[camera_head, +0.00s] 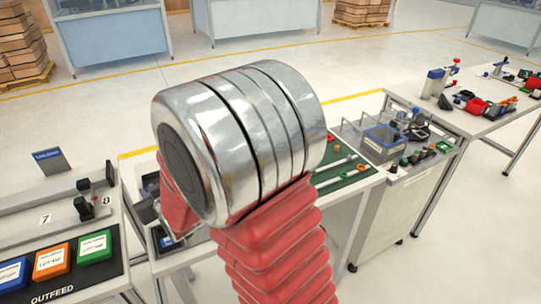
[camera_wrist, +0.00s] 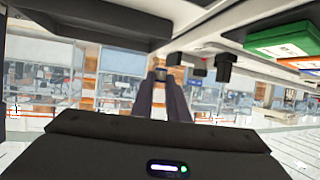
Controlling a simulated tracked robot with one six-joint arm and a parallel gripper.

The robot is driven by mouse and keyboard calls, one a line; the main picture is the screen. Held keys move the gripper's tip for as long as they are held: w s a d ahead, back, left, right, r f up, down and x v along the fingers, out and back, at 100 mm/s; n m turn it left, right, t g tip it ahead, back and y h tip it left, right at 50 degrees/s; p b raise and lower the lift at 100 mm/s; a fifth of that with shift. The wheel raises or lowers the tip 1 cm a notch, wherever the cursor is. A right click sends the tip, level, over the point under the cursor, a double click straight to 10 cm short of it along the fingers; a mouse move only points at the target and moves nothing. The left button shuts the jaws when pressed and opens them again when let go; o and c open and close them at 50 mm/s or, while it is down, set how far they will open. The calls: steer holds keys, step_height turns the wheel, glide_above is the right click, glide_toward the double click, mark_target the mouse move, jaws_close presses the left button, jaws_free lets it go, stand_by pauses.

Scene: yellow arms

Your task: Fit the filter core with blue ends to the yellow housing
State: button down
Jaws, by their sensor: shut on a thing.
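My gripper (camera_wrist: 161,78) shows in the wrist view as two dark fingers reaching away from the camera. They are shut on a small, partly hidden thing at their tips; a little blue shows, but it is too small to identify surely as the filter core. In the head view my gripper is hidden behind my own arm. I cannot make out the yellow housing in either view; the middle of the bench is largely covered by my arm.
A bench with a green mat (camera_head: 341,180) holds rods and small rings. A grey tray with a blue box (camera_head: 383,139) stands right of it. Green (camera_head: 95,247), orange (camera_head: 52,261) and blue (camera_head: 12,274) boxes sit on the outfeed bench at left. Open floor lies beyond.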

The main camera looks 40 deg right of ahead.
steer(key=s+d+r, duration=0.2)
steer(key=d+r, duration=0.1)
steer(key=d, duration=0.6)
steer(key=s+d+r, duration=0.1)
steer(key=d+r, duration=0.3)
steer(key=d, duration=0.5)
steer(key=s+d, duration=0.6)
steer(key=s, duration=0.1)
steer(key=s+d, duration=0.7)
steer(key=shift+s+d+f, duration=0.1)
steer(key=shift+s+d, duration=0.2)
steer(key=shift+f, duration=0.15)
steer(key=shift+f, duration=3.35)
